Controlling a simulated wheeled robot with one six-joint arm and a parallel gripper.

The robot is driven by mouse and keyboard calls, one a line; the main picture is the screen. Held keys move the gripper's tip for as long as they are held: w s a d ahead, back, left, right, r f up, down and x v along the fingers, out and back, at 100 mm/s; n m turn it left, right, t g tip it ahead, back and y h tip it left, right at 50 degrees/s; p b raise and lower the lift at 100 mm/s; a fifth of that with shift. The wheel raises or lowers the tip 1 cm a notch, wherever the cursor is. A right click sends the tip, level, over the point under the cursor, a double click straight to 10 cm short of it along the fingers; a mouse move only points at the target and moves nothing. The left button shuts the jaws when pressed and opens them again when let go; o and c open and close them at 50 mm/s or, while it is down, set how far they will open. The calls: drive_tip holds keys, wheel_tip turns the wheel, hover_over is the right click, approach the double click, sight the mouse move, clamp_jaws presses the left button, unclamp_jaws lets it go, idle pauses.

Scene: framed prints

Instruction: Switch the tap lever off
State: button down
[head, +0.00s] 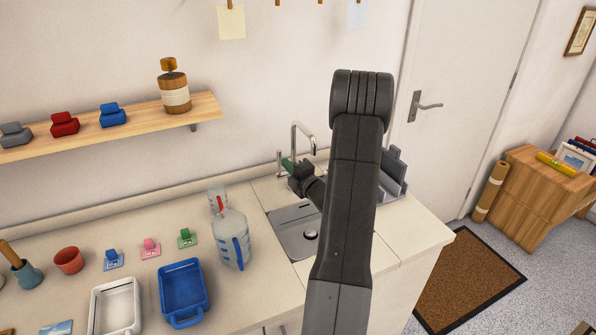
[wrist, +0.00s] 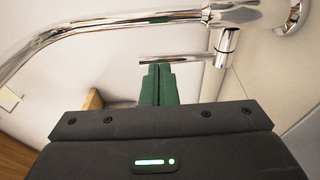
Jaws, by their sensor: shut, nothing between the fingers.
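The chrome tap (head: 305,134) stands behind the sink (head: 300,236) in the head view, with its spout arching up. In the wrist view the tap's spout (wrist: 110,23) runs across the top, and the thin lever (wrist: 180,59) sticks out to the left from a short upright cylinder. My gripper (wrist: 159,70) is shut and empty, its green fingertips just below the lever in the picture. I cannot tell whether they touch it. In the head view my gripper (head: 288,164) is beside the tap, to the left of the spout. My arm hides part of the sink.
A blue tray (head: 183,288) and a white tray (head: 117,304) lie nearer the front. A wooden shelf (head: 135,119) hangs on the wall to the left.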

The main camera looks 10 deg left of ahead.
drive_tip(key=shift+x, duration=0.85)
drive_tip(key=shift+w+a, duration=0.3)
drive_tip(key=shift+w+r, duration=0.1)
drive_tip(key=shift+r, duration=0.35)
drive_tip(key=shift+d, duration=0.1)
drive_tip(key=b+v, duration=0.2)
drive_tip(key=v, duration=1.2)
drive_tip(key=shift+r, duration=0.3)
